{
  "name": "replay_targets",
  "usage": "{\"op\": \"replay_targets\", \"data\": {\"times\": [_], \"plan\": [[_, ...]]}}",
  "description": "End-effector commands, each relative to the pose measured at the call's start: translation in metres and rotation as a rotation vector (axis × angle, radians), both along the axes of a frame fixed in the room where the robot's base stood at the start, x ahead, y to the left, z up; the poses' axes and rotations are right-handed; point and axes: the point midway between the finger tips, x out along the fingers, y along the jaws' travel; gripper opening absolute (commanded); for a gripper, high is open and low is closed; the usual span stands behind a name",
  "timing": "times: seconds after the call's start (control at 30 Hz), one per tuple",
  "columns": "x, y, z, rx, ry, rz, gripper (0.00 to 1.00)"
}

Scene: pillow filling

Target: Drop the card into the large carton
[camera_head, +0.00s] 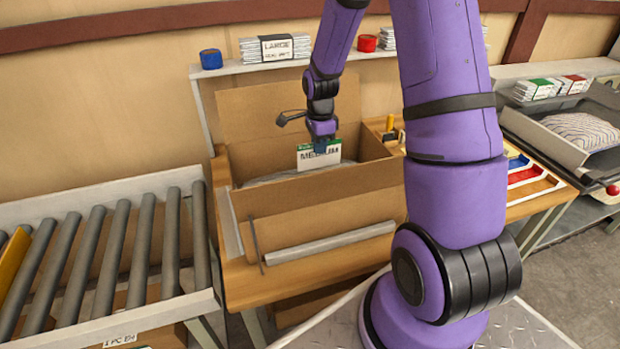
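A white card with a green top strip and the word MEDIUM (318,157) hangs upright from my gripper (321,143). My gripper points down and is shut on the card's upper edge. The large open cardboard carton (310,208) stands on the wooden bench, with its back flap raised and its front flap folded down. The card is over the carton's opening, in front of its inner back wall from this view. Something grey, perhaps a pillow (275,178), shows inside the carton. The fingertips are small and partly hidden.
A roller conveyor (120,245) lies to the left. A shelf behind holds blue tape (211,59), red tape (367,43) and a stack labelled LARGE (276,48). Colored trays (522,175) and a grey bin with a striped pillow (580,131) are to the right.

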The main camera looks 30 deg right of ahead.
Motion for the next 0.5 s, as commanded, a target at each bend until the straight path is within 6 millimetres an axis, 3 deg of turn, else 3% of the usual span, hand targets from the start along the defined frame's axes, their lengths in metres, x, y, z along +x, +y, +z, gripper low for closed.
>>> {"op": "replay_targets", "data": {"times": [0.37,0.5], "plan": [[-0.0001,0.0001,-0.0056,0.000,-0.001,0.001,0.00],[-0.0001,0.0001,-0.0055,0.000,-0.001,0.001,0.27]]}}
